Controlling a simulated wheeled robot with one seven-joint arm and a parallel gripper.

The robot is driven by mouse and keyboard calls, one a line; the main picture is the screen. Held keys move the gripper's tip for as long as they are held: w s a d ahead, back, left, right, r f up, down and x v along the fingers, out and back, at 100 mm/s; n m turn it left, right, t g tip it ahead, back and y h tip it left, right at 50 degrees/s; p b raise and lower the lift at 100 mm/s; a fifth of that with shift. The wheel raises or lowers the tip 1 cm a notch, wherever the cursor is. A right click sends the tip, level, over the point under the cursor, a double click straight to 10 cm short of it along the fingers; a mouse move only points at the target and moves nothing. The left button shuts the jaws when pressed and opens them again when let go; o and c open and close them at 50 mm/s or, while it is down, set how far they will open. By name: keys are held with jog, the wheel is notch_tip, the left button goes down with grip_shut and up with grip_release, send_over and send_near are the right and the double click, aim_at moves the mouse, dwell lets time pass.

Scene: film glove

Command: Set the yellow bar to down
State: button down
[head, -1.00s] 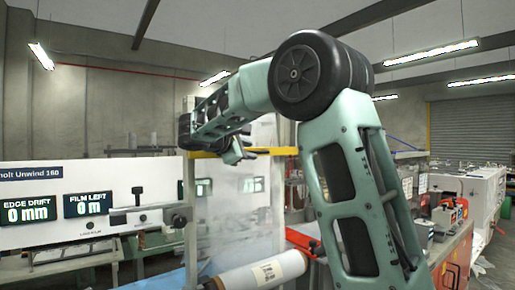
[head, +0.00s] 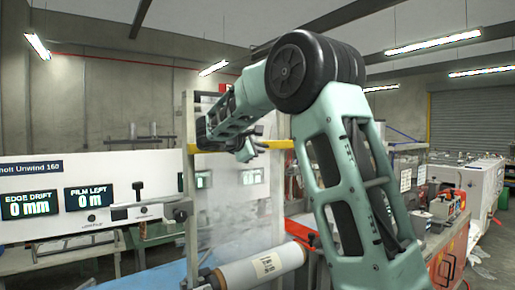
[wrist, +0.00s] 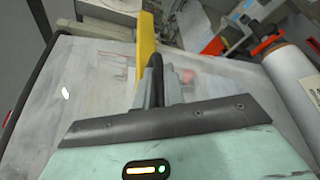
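The yellow bar (head: 276,144) lies roughly level across the upper part of a clear, hazy panel in the head view. My forearm and gripper hide its middle. My gripper (head: 246,153) is at the bar's height near its middle, in front of it as seen from the head. In the wrist view the yellow bar (wrist: 146,52) runs up and away just beyond the fingers of my gripper (wrist: 154,84). The fingers show nearly edge-on, with a dark part beside them, so their gap and any contact with the bar are unclear.
A white film roll (head: 262,267) lies below the panel (head: 232,215). A white machine front with displays (head: 90,198) stands at the left. A red-sided cabinet (head: 450,256) stands at the right. A red-orange handle (wrist: 268,42) shows beside the roll in the wrist view.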

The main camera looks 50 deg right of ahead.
jog(key=shift+f, duration=0.1)
notch_tip(320, 180, down, 10)
jog(key=b, duration=1)
jog(key=shift+f+b, duration=0.25)
jog(key=shift+b, duration=0.15)
jog(key=c, duration=1.5)
grip_release()
jog(key=shift+r, duration=0.1)
jog(key=b+v, duration=0.3)
jog(key=v, duration=1.4)
jog(key=shift+s+a+b, duration=0.1)
jog(key=shift+a+b, duration=0.15)
jog(key=shift+b, duration=0.05)
